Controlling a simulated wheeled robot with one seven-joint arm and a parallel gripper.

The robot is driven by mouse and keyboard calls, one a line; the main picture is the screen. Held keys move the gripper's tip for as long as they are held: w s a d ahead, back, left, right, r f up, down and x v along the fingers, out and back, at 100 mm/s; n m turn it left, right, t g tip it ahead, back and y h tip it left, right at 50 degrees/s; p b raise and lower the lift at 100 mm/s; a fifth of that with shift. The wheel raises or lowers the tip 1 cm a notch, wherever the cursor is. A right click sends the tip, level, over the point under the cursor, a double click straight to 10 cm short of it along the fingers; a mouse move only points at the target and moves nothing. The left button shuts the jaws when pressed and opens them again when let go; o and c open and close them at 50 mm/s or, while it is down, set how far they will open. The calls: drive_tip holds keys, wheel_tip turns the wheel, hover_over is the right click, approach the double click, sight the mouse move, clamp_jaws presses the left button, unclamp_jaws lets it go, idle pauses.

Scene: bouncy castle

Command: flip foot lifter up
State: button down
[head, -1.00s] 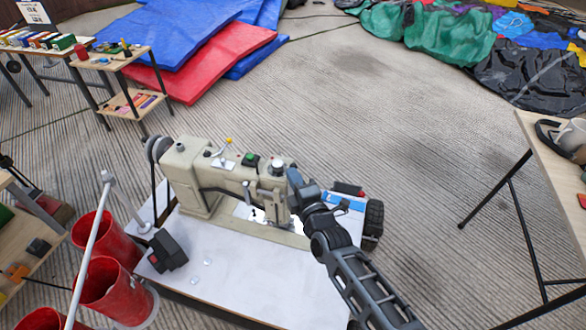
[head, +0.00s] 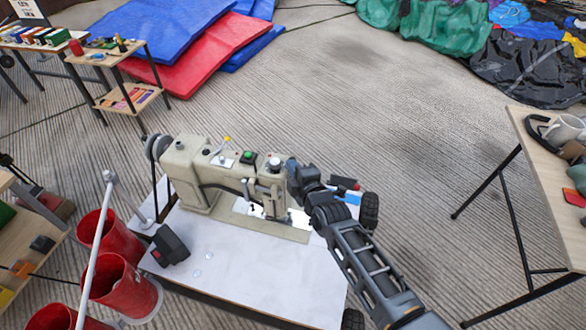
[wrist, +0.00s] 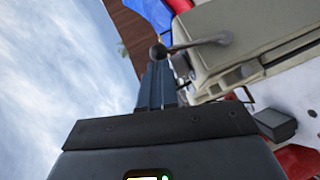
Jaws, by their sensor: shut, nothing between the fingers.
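A beige sewing machine (head: 205,175) stands on a white-topped table (head: 262,270) in the head view. My gripper (head: 292,170) is at the right end of its head, by the needle area. In the wrist view my gripper (wrist: 157,85) has its fingers together with nothing between them. A grey lever with a dark round knob (wrist: 158,52), which looks like the foot lifter, sticks out sideways from the machine (wrist: 250,40). The fingertips are right at the knob; I cannot tell whether they touch it. The lever is hidden in the head view.
Red buckets (head: 120,285) and a pale pole (head: 98,235) stand left of the table. A dark box (head: 170,245) sits at its left edge. Another table (head: 555,170) is at the right. Open floor (head: 420,150) lies between.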

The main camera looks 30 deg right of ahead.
drive_tip(key=shift+w+d, duration=0.15)
drive_tip(key=shift+d, duration=0.1)
drive_tip(key=shift+w+d+b, duration=0.2)
drive_tip(key=shift+w+b, duration=0.05)
drive_tip(key=shift+b, duration=0.55)
drive_tip(key=shift+w+d+r, duration=0.2)
drive_tip(key=shift+r, duration=0.05)
drive_tip(key=shift+s, duration=0.1)
